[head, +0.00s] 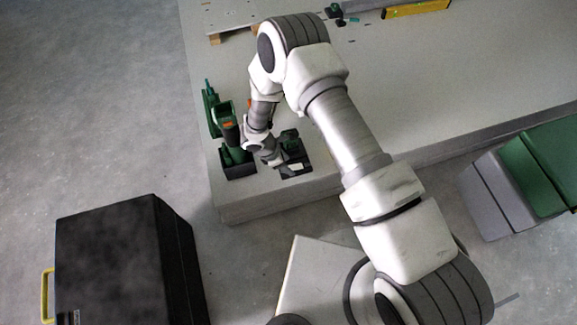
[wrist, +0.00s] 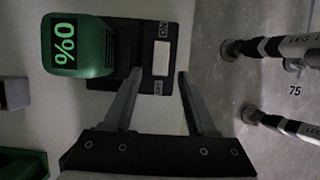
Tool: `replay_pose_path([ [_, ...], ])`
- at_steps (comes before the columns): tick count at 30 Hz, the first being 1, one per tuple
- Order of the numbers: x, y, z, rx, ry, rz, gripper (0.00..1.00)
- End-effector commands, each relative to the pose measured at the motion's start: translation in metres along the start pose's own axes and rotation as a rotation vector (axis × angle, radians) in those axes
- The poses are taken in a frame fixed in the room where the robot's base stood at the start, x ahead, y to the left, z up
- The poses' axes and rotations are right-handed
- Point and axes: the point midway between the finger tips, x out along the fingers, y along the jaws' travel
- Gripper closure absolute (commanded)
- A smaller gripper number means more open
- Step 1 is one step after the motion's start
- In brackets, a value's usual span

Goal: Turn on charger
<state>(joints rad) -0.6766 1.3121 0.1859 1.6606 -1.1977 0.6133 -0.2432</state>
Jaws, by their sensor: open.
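The charger (wrist: 131,40) is a black base with a green battery (wrist: 85,46) on it; the battery's display reads 0%. Beside the battery is a white rocker switch (wrist: 161,58) between ON and OFF labels. I cannot tell its position. In the head view the charger (head: 297,170) sits near the table's front left corner, its battery (head: 289,140) on top. My gripper (wrist: 159,73) is open and empty. In the wrist view its fingertips lie either side of the switch, at the OFF end; I cannot tell whether they touch.
A black case (head: 120,255) is on the floor at front left. Green and grey boxes (head: 505,195) are at right. A yellow level (head: 415,9) lies at the back.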

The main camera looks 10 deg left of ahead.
Motion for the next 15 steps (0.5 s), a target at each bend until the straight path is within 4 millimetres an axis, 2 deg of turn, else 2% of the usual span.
replay_pose_path([
  [1, 0.0075, -0.0007, -0.0006, 0.000, 0.000, -0.002, 0.43],
  [4, 0.0132, -0.0004, -0.0002, 0.000, 0.000, -0.001, 0.43],
  [14, 0.0153, -0.0001, 0.0003, 0.000, 0.000, 0.000, 0.43],
  [15, 0.0152, -0.0001, 0.0003, 0.000, 0.000, 0.000, 0.50],
])
